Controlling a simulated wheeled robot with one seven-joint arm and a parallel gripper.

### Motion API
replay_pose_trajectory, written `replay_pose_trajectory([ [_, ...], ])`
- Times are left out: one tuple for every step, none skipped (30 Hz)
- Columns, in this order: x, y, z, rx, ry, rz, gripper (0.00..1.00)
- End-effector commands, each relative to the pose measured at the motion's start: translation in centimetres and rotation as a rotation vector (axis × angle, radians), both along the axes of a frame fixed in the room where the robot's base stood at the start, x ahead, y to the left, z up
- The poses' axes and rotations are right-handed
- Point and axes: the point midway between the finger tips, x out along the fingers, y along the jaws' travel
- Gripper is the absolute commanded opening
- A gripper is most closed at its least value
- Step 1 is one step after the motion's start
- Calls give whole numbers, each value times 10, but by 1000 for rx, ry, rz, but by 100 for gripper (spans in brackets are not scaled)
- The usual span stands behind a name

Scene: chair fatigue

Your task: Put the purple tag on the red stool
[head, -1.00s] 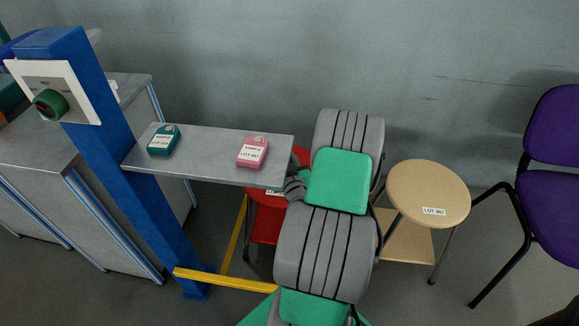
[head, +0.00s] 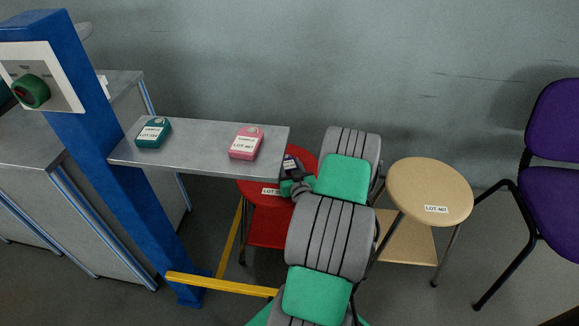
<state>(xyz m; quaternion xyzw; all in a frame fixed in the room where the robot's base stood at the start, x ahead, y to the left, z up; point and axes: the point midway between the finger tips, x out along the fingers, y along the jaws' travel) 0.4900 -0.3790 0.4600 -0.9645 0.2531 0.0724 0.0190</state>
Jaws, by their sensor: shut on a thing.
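The red stool (head: 308,158) stands below and behind the right end of the grey shelf, with a white label on its front edge. The shelf and my arm hide part of its seat. The dark purple tag (head: 291,162) shows at my gripper (head: 293,178), over the red seat just right of the shelf end. My gripper is shut on the tag; my arm hides part of the fingers. I cannot tell whether the tag touches the seat.
The grey shelf (head: 200,160) holds a teal tag (head: 153,132) and a pink tag (head: 246,143). A blue post (head: 125,190) and yellow bar (head: 222,284) stand left. A wooden stool (head: 425,185) and purple chair (head: 560,130) stand right.

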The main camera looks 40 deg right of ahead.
Motion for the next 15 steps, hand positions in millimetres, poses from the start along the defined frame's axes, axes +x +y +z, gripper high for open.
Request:
replay_pose_trajectory([
  [0, 0, -1, 0, 0, 0, 46],
  [0, 0, 0, 0, 0, 0, 49],
  [0, 0, 0, 0, 0, 0, 52],
  [0, 0, 0, 0, 0, 0, 55],
  [0, 0, 0, 0, 0, 0, 57],
  [0, 0, 0, 0, 0, 0, 60],
  [0, 0, 0, 0, 0, 0, 63],
  [0, 0, 0, 0, 0, 0, 65],
  [0, 0, 0, 0, 0, 0, 67],
  [0, 0, 0, 0, 0, 0, 67],
  [0, 0, 0, 0, 0, 0, 67],
  [0, 0, 0, 0, 0, 0, 67],
  [0, 0, 0, 0, 0, 0, 67],
  [0, 0, 0, 0, 0, 0, 67],
  [0, 0, 0, 0, 0, 0, 67],
])
